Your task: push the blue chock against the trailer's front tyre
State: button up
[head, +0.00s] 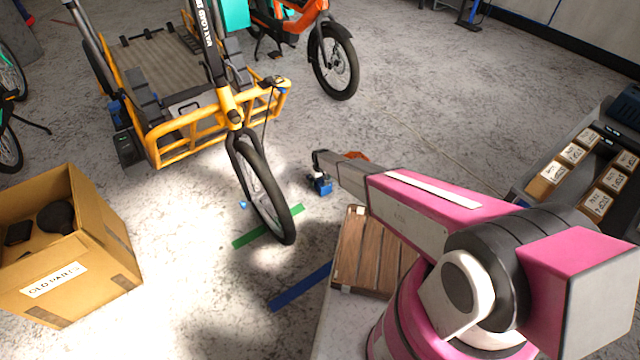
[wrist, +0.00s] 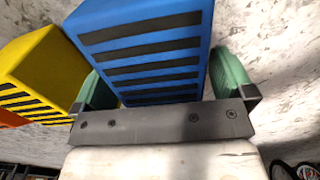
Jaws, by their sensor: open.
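The yellow cargo trailer (head: 185,135) stands at the upper left in the head view. Its front tyre (head: 268,195) points toward me, touching the floor by a green strip. The blue chock (head: 321,186) is on the floor to the right of the tyre, with bare floor between them. In the wrist view the blue chock (wrist: 145,50), striped black, fills the middle. My gripper (wrist: 162,86) is open, with one green finger at each side of the chock; I cannot tell whether they touch it. My arm partly covers this spot in the head view.
A yellow chock (wrist: 40,68) and an orange one (wrist: 8,120) lie left in the wrist view; the orange chock (head: 357,155) shows behind my arm. Green (head: 245,238) and blue (head: 300,287) strips mark the floor. A cardboard box (head: 95,245) stands left, a wooden pallet (head: 375,255) near.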

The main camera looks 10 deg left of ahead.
jog(key=c, duration=1.3)
